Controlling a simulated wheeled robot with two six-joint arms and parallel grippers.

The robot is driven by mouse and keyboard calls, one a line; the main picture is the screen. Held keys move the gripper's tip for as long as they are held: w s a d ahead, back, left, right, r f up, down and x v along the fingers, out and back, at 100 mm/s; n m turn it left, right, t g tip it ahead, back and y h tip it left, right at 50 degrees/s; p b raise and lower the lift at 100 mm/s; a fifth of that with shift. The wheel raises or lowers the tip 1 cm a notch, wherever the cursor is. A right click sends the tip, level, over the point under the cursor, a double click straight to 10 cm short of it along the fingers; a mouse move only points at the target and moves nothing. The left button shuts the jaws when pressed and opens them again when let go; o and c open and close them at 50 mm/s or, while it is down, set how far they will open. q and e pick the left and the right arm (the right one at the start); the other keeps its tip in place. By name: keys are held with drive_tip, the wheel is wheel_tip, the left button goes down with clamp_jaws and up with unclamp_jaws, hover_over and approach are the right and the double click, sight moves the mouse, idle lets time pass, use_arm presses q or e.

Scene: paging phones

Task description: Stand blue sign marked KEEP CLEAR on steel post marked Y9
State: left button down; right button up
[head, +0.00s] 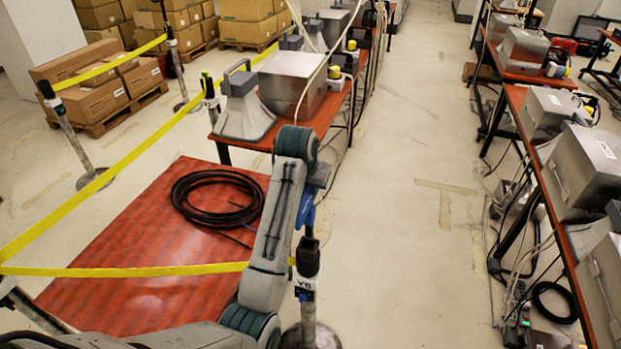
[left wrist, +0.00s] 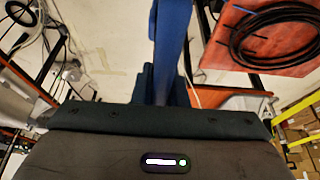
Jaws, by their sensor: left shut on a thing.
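A narrow blue piece, apparently the blue sign (head: 307,212), shows edge-on beside my left forearm in the head view. It also shows as a blue strip in the left wrist view (left wrist: 172,42). No lettering on it can be read. My left gripper (left wrist: 165,88) is shut on it; in the head view my arm mostly hides the fingers. A steel post (head: 308,312) with a black top and a small white label stands just below the sign. The label begins with Y; its second character is unclear. Whether sign and post touch cannot be told. My right gripper is not in view.
Yellow tape (head: 130,271) runs to the post behind my arm. A red board (head: 130,240) with a coiled black cable (head: 215,200) lies at left. Red tables with metal boxes line both sides of a clear aisle (head: 420,120). More posts (head: 72,138) stand at left.

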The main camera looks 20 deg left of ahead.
sight(308, 218)
use_arm(q)
drive_tip(key=shift+s+f, duration=0.15)
drive_tip(key=shift+f, duration=0.35)
wheel_tip(308, 218, down, 3)
drive_tip(key=shift+s+a+r, duration=0.1)
drive_tip(key=shift+s+r, duration=0.05)
drive_tip(key=shift+r, duration=0.05)
drive_tip(key=shift+f, duration=1.35)
drive_tip(key=shift+f+b, duration=0.3)
drive_tip(key=shift+f, duration=2.05)
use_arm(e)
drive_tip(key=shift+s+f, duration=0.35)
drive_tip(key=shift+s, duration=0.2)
